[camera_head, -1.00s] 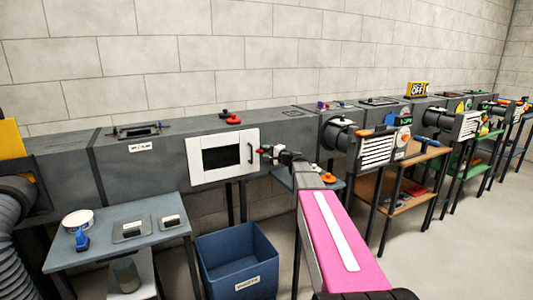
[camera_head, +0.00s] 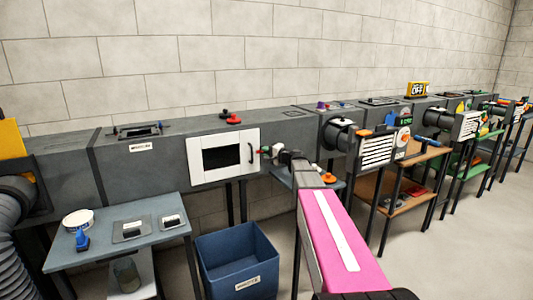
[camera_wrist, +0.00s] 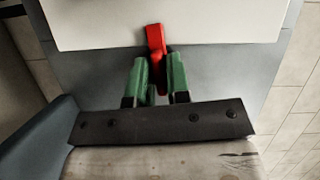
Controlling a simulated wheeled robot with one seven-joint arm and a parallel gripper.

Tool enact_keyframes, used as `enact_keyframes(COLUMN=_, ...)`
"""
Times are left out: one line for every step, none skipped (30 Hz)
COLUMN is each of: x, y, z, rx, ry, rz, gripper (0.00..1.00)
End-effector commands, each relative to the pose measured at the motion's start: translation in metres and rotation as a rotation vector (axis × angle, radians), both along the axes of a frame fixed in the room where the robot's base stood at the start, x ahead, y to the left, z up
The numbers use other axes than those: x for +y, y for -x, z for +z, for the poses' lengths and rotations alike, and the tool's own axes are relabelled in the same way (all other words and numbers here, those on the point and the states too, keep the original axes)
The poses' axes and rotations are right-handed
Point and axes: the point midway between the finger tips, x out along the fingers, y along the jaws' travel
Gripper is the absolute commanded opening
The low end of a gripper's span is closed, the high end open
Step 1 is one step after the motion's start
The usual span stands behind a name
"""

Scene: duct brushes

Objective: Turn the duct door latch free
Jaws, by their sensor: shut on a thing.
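The duct door (camera_head: 225,155) is a white framed panel with a dark window and a black handle, set in the front of the grey duct. It looks shut. The latch (camera_wrist: 155,38) is a red bar at the edge of the white door in the wrist view, slightly tilted, with its upper end over the door. My gripper (camera_wrist: 160,72) has green fingers, shut on the lower part of the red latch. In the head view my gripper (camera_head: 268,151) is at the door's right edge, and the latch there is mostly hidden by it.
A blue bin (camera_head: 237,262) stands on the floor below the door. A blue-grey table (camera_head: 105,238) with a white tape roll and small trays is at left. Vent units and an orange-brown shelf (camera_head: 410,203) stand to the right of my arm.

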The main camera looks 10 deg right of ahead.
Motion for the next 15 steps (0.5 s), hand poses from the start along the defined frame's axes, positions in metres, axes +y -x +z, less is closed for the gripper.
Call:
enact_keyframes(x=-0.0001, y=0.0004, z=-0.0001, rx=-0.010, ry=0.033, rz=0.000, gripper=0.00)
enact_keyframes(x=-0.0002, y=0.0005, z=0.0000, rx=-0.017, ry=0.055, rz=-0.001, gripper=0.00)
enact_keyframes(x=-0.0002, y=0.0005, z=0.0001, rx=-0.027, ry=0.085, rz=-0.001, gripper=0.00)
enact_keyframes(x=-0.0001, y=0.0005, z=0.0003, rx=-0.035, ry=0.110, rz=-0.001, gripper=0.00)
enact_keyframes(x=-0.0001, y=0.0005, z=0.0005, rx=-0.043, ry=0.135, rz=-0.001, gripper=0.00)
enact_keyframes(x=-0.0001, y=0.0007, z=0.0009, rx=-0.054, ry=0.169, rz=-0.001, gripper=0.00)
enact_keyframes(x=-0.0001, y=0.0007, z=0.0010, rx=-0.063, ry=0.197, rz=0.000, gripper=0.00)
enact_keyframes(x=0.0000, y=0.0008, z=0.0013, rx=-0.072, ry=0.223, rz=0.000, gripper=0.00)
enact_keyframes(x=0.0000, y=0.0008, z=0.0014, rx=-0.084, ry=0.260, rz=0.000, gripper=0.00)
enact_keyframes(x=0.0000, y=0.0008, z=0.0015, rx=-0.092, ry=0.287, rz=0.000, gripper=0.00)
enact_keyframes(x=-0.0001, y=0.0009, z=0.0014, rx=-0.102, ry=0.315, rz=-0.001, gripper=0.00)
enact_keyframes(x=-0.0001, y=0.0009, z=0.0014, rx=-0.113, ry=0.351, rz=-0.001, gripper=0.00)
enact_keyframes(x=0.0000, y=0.0010, z=0.0014, rx=-0.122, ry=0.378, rz=-0.001, gripper=0.00)
enact_keyframes(x=0.0000, y=0.0010, z=0.0013, rx=-0.131, ry=0.405, rz=0.000, gripper=0.00)
enact_keyframes(x=0.0002, y=0.0011, z=0.0015, rx=-0.143, ry=0.441, rz=0.000, gripper=0.00)
